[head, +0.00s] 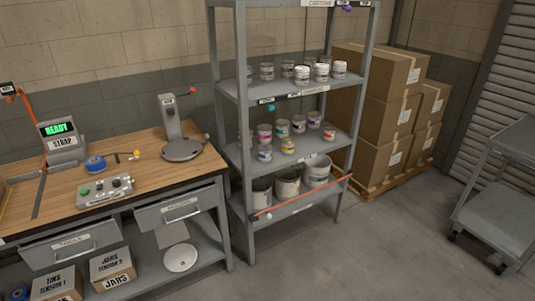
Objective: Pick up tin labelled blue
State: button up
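Several small tins with coloured bands stand on the middle shelf of the grey rack (238,160). A tin with a blue-purple band (264,153) is at the front left of that group. A tin with a teal-blue band (298,124) stands farther back. The lettering on the tins is too small to read, so I cannot tell which is labelled blue. My gripper is not in view.
White tubs stand on the upper shelf, and larger pails (287,187) stand low behind an orange bar (300,197). A wooden workbench (135,147) is left, stacked cartons (385,90) are behind right, and a grey cart (498,215) is far right. Floor in front is clear.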

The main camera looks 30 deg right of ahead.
aim_at(264, 149)
jog(key=i, duration=0.85)
jog(key=u, duration=0.05)
